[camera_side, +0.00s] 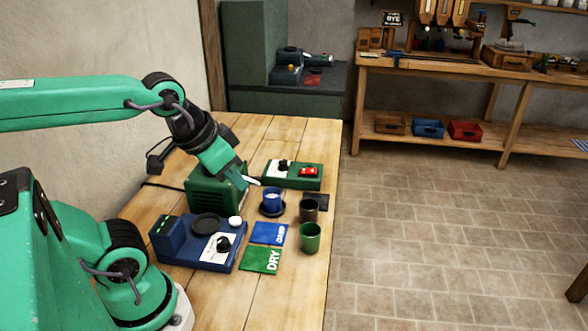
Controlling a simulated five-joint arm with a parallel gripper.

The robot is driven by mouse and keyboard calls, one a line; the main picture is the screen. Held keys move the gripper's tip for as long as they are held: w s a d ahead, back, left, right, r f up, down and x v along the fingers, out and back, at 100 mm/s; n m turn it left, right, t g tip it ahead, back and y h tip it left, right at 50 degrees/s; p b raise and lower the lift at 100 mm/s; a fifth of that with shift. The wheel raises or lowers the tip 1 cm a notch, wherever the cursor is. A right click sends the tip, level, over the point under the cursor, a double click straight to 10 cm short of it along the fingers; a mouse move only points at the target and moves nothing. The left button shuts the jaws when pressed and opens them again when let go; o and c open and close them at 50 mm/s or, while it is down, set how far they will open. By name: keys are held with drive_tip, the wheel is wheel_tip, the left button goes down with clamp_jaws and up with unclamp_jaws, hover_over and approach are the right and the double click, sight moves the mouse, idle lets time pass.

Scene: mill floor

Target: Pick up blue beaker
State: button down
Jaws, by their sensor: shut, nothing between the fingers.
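The blue beaker (272,197) stands upright on a dark round coaster or saucer near the middle of the wooden table. My gripper (254,182) is just above and to the left of the beaker, pointing down to the right. It is shut and empty. Whether its tip touches anything cannot be told from this one view. The beaker's rim and front show clearly.
A dark cup (309,210) and a green cup (310,238) stand right of the beaker. A blue device (196,250), a blue card (268,233) and a green DRY card (261,260) lie in front.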

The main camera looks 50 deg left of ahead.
idle(0.4)
drive_tip(key=c, duration=0.6)
unclamp_jaws()
drive_tip(key=shift+c, duration=0.2)
drive_tip(key=shift+w, duration=0.1)
drive_tip(key=n+g, duration=0.6)
drive_tip(key=n, duration=0.7)
approach(272, 194)
drive_tip(key=s+d, duration=0.2)
drive_tip(key=shift+w+a+f, duration=0.1)
drive_tip(key=shift+w+f, duration=0.05)
drive_tip(key=shift+f, duration=1.95)
drive_tip(key=shift+w+f, duration=0.15)
drive_tip(key=shift+f, duration=2)
